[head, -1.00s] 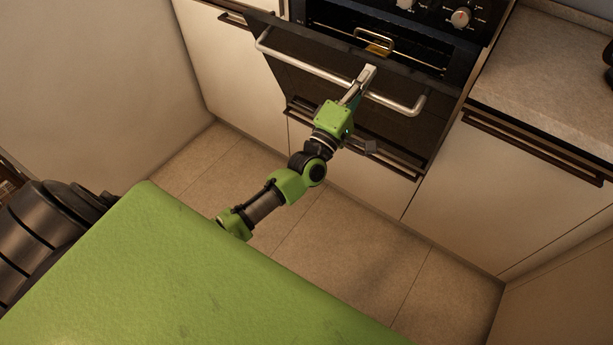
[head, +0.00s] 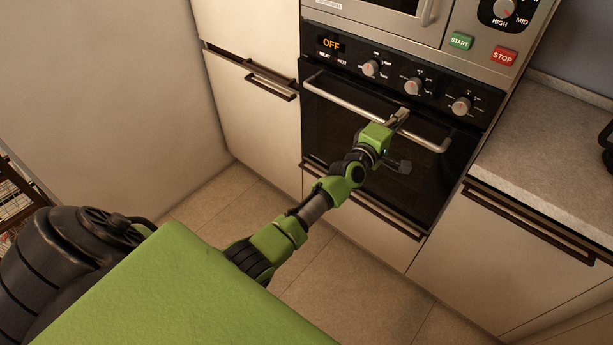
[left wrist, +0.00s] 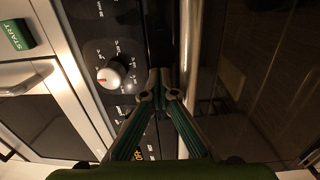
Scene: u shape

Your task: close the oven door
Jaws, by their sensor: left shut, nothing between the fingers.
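The black oven door (head: 330,140) stands upright under the knob panel and looks flush with the oven front; no gap into the oven shows. Its silver bar handle (head: 340,95) runs across the top of the door. My left gripper (head: 402,112) is shut and empty at the handle, right of its middle. In the left wrist view, the closed fingertips (left wrist: 160,80) are beside the handle (left wrist: 190,60), at the strip between the knob panel and the door. I cannot tell whether they touch the door. My right gripper is not in view.
The oven's knob panel (head: 390,75) is just above the door, with a microwave (head: 465,45) over it. A countertop (head: 540,135) lies to the right. White cabinets flank the oven. The tiled floor (head: 370,275) in front is clear.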

